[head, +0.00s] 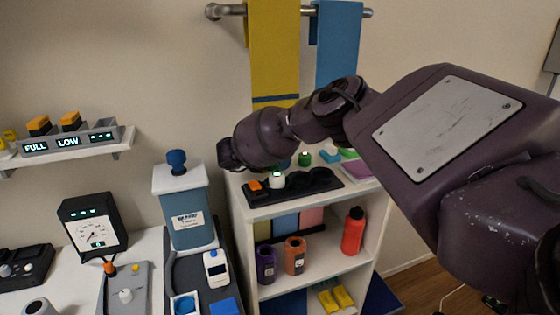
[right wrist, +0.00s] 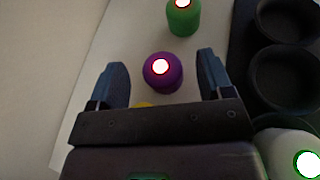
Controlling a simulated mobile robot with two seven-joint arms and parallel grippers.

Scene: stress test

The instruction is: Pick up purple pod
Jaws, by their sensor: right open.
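The purple pod (right wrist: 160,82) stands on the pale shelf top in the right wrist view, with a bright white and red top. My right gripper (right wrist: 163,65) is open, with one blue finger on each side of the pod and visible gaps between. In the head view my right arm reaches in from the right, with its wrist (head: 262,140) over the shelf top. The gripper's fingers and the purple pod are hidden there. My left gripper is in neither view.
A green pod (right wrist: 182,20) stands just beyond the purple one. A black tray (right wrist: 241,60) with round cups lies to the right, with a white pod (right wrist: 290,150) near it. Part of a yellow thing (right wrist: 145,105) shows by the gripper. Towels (head: 273,50) hang behind the arm.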

